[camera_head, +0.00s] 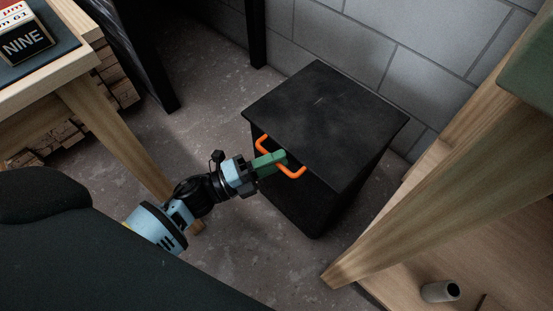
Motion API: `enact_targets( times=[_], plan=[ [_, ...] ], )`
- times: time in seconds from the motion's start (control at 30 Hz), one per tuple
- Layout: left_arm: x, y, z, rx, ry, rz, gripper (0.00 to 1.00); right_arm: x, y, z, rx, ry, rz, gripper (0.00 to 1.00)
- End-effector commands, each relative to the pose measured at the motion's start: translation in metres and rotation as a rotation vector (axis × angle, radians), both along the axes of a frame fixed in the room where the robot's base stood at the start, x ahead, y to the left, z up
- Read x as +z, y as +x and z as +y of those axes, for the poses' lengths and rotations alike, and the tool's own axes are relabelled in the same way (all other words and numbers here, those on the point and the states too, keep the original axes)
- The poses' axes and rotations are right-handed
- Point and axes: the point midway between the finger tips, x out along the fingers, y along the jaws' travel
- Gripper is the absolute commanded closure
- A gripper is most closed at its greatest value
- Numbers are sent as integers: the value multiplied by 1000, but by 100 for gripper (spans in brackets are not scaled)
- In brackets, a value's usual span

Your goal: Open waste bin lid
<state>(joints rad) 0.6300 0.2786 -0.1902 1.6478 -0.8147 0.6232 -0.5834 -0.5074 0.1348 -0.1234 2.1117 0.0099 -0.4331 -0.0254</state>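The black waste bin (307,197) stands on the floor near the grey block wall. Its flat black lid (325,115) looks closed. An orange handle (292,171) sticks out along the lid's front edge. My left gripper (280,158) has green fingers at the handle, overlapping its middle. I cannot tell whether the fingers are closed around the handle or only touch it. My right gripper is not in view.
A wooden table (62,78) with a dark mat and a box marked NINE stands at the upper left. A wooden batten frame (440,185) rises close on the bin's right. A grey cylinder (440,291) lies at the lower right. Bare floor (215,85) shows left of the bin.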

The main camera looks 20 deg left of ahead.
Motion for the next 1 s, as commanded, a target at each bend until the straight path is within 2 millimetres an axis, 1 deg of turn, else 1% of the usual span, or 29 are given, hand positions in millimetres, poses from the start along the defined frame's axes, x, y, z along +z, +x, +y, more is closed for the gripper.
enact_targets(
  times=[0.1,0.33,0.37,0.5,0.6,1.0],
  plan=[
    [1,3,-3,-1,0,-1,68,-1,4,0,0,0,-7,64],
    [1,3,-4,0,-1,-1,68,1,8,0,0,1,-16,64],
    [1,3,-4,0,-1,-1,70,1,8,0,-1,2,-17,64],
    [1,3,-3,0,-1,-1,89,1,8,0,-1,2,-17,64],
    [1,3,-3,0,-1,-1,100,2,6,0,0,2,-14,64],
    [1,4,-3,0,0,0,100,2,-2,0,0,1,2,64]
  ],
)
